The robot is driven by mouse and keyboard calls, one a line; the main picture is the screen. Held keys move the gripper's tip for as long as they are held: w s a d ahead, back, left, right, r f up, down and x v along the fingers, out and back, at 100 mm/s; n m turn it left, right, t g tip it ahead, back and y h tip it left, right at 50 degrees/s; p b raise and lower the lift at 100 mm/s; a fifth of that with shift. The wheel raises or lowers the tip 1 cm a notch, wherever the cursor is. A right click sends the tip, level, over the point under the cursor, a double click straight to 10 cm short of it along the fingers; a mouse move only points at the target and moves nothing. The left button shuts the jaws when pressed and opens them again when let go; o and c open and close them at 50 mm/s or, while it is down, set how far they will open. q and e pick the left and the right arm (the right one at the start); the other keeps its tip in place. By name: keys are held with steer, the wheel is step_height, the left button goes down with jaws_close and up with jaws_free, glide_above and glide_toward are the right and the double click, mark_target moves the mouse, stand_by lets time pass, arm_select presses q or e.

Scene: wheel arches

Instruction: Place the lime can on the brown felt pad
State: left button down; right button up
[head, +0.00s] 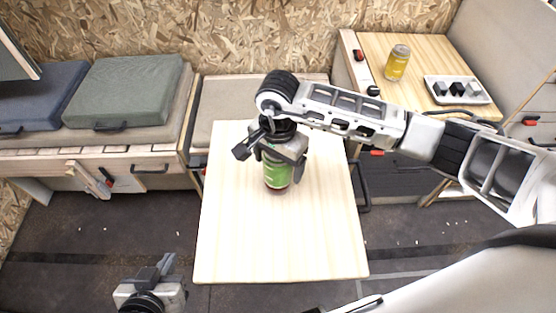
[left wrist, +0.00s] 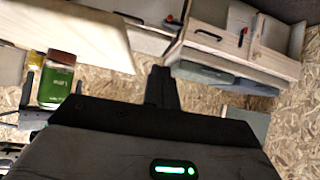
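The green lime can (head: 277,172) is upright at the middle of the pale wooden table (head: 240,250). My right gripper (head: 280,160) comes down over it, with its fingers at the can's sides, and appears shut on it. The gripper hides the can's top. Whether the can's base touches the table I cannot tell. In the left wrist view the lime can (left wrist: 57,82) shows at the left, between the right gripper's fingers. My left gripper (head: 160,268) is low at the front left, away from the table, and appears shut and empty. I see no brown felt pad.
Cushioned benches line the left, with a green cushion (head: 125,90). The table's front half is clear.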

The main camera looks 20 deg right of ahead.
steer(key=shift+r+p, duration=0.3)
steer(key=shift+p, duration=0.1)
step_height(320, 180, up, 12)
steer(key=shift+f+b, duration=0.1)
steer(key=shift+b, duration=0.8)
steer(key=shift+s+f, duration=0.1)
